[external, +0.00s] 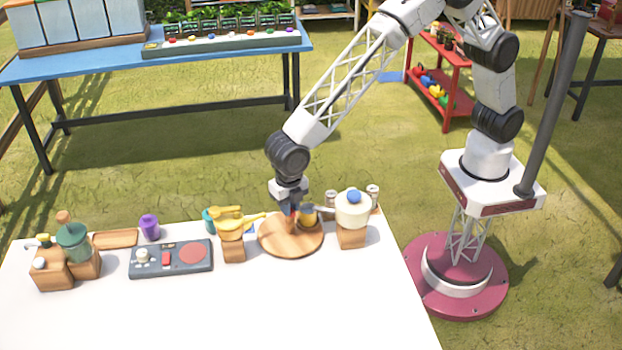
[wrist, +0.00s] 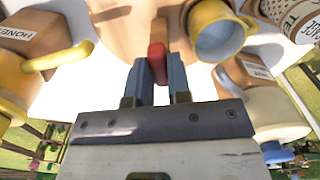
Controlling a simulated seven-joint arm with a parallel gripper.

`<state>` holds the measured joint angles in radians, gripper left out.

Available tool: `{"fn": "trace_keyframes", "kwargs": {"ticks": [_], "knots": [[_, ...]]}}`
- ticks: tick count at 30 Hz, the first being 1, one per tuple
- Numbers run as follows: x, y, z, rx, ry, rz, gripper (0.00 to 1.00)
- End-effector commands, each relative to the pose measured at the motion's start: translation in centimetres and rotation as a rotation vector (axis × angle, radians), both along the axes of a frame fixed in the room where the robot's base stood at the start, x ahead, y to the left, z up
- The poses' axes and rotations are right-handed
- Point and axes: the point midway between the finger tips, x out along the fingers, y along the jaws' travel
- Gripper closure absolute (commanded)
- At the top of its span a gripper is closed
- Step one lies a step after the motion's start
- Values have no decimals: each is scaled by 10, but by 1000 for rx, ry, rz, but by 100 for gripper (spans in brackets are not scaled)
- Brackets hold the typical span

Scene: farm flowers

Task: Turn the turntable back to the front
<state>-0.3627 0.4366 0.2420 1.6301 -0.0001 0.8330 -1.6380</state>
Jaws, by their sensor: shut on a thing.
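The turntable (external: 290,245) is a round wooden disc on the white table. It also shows in the wrist view (wrist: 117,25), at the top. My gripper (external: 291,222) is over the disc, pointing down. A yellow cup (wrist: 217,32) with a bluish inside is close beside the fingers on the disc; in the external view the cup (external: 307,215) is partly hidden by my gripper.
A cream pot (external: 352,208) on a wooden block stands close to the right. A yellow pitcher (external: 230,222) on a block stands close to the left. A grey control panel (external: 171,258), a purple cup (external: 149,227) and a green jar (external: 73,240) are further left. The front of the table is clear.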

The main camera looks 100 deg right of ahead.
Motion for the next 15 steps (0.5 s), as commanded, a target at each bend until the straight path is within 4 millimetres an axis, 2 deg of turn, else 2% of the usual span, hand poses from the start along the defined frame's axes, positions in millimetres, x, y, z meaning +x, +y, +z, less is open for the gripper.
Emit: {"fn": "trace_keyframes", "kwargs": {"ticks": [15], "knots": [[0, 0, 0, 0, -1, 257, 100]]}}
